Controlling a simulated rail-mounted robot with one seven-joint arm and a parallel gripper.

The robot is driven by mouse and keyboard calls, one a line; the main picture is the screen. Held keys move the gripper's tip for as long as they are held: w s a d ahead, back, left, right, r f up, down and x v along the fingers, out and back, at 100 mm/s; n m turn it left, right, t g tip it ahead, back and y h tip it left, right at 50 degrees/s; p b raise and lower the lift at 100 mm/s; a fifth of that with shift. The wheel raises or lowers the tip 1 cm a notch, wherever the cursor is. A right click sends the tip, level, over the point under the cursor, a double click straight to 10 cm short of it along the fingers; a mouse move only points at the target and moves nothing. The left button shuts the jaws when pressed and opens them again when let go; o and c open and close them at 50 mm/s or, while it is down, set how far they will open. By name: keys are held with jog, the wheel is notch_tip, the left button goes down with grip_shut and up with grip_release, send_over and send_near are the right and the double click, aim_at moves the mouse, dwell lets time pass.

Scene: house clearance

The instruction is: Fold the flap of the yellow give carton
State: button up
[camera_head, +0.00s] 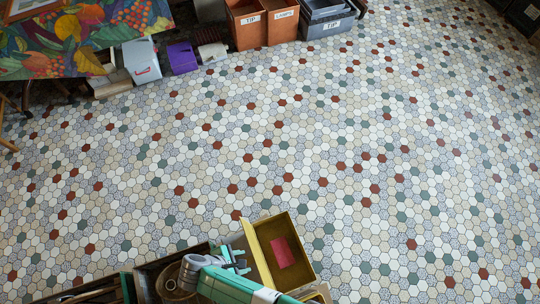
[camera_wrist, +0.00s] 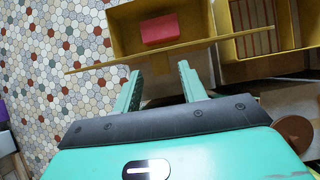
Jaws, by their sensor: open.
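The yellow give carton (camera_head: 303,240) stands at the bottom centre of the head view, with a red item (camera_head: 283,252) inside. Its flap (camera_head: 258,256) stands up along the left side, beside my gripper (camera_head: 243,258). In the wrist view the carton (camera_wrist: 120,30) is at the top, with the red item (camera_wrist: 160,29) inside. The flap (camera_wrist: 100,67) shows nearly edge-on as a thin slanted strip. My gripper (camera_wrist: 160,70) is open and empty, both fingertips close to the flap. I cannot tell whether they touch it.
Another yellow box (camera_wrist: 228,73) with a slatted item is at the right in the wrist view. Brown open boxes (camera_head: 145,283) lie left of the carton. Orange bins (camera_head: 247,30), grey crates (camera_head: 328,25) and a purple box (camera_head: 182,57) line the far side. The tiled floor between is clear.

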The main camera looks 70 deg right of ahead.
aim_at(250, 260)
jog(key=b+x, duration=0.1)
jog(key=x, duration=0.1)
jog(key=shift+f, duration=0.35)
jog(key=shift+s+r, duration=0.1)
jog(key=shift+r, duration=0.1)
jog(key=shift+s+d+f, duration=0.1)
jog(key=shift+d+f, duration=0.05)
jog(key=shift+f, duration=0.15)
jog(key=c, duration=0.7)
